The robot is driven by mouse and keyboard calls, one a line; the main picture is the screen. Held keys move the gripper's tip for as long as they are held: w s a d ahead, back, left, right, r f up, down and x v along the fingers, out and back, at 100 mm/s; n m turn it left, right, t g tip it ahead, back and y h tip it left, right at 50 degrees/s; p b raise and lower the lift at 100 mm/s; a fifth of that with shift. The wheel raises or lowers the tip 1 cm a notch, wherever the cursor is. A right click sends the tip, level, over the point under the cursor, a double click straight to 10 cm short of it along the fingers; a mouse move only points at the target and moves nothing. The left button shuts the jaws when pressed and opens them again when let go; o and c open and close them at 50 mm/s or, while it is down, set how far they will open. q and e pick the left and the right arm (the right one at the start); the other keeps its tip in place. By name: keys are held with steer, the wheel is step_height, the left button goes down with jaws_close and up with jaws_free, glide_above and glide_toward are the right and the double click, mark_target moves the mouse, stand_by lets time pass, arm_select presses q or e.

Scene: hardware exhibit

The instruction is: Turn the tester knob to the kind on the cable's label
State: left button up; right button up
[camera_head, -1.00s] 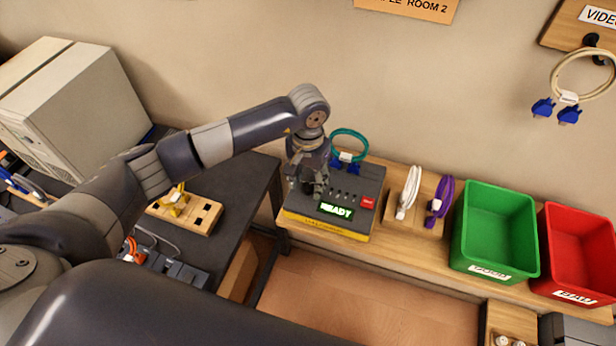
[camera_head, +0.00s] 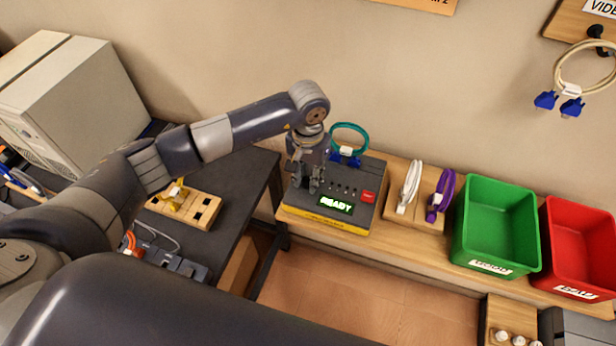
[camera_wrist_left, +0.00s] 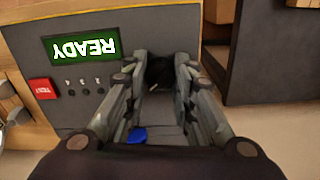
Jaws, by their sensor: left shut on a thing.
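The cable tester (camera_head: 362,204) is a dark grey box with a yellow base on the wooden bench, its green screen (camera_head: 336,204) reading READY and a red TEST button (camera_head: 368,196) beside it. A teal cable (camera_head: 350,132) with blue plugs (camera_head: 345,158) and a white label rests at its back; I cannot read the label. My left gripper (camera_head: 311,186) points down at the tester's left part. In the left wrist view, its fingers (camera_wrist_left: 162,92) are closed on the black knob (camera_wrist_left: 159,70), which is partly hidden between them. My right gripper is not in view.
White (camera_head: 409,187) and purple (camera_head: 440,196) cables stand right of the tester. Beyond them are a green bin (camera_head: 497,228) and a red bin (camera_head: 582,245). A dark table (camera_head: 225,228) with a wooden block (camera_head: 199,212) lies to the left. A beige computer case (camera_head: 90,100) stands behind it.

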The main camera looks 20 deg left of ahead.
arm_select(q)
steer(key=n+b, duration=0.1)
steer(key=b, duration=0.2)
steer(key=n+b, duration=0.2)
steer(key=b, duration=0.2)
steer(key=shift+w+f, duration=0.1)
steer(key=shift+f, duration=0.3)
steer(key=n+b, duration=0.7)
steer(key=shift+r+n+b, duration=0.15)
steer(key=shift+n+b, duration=0.25)
steer(key=n+b, duration=0.3)
steer(key=n, duration=0.1)
steer(key=shift+r+b, duration=0.1)
steer(key=shift+b, duration=0.2)
steer(key=shift+r+n+b, duration=0.15)
steer(key=shift+n+b, duration=1.05)
steer(key=shift+n, duration=1.2)
steer(key=o, duration=1.1)
steer(key=shift+r, duration=0.1)
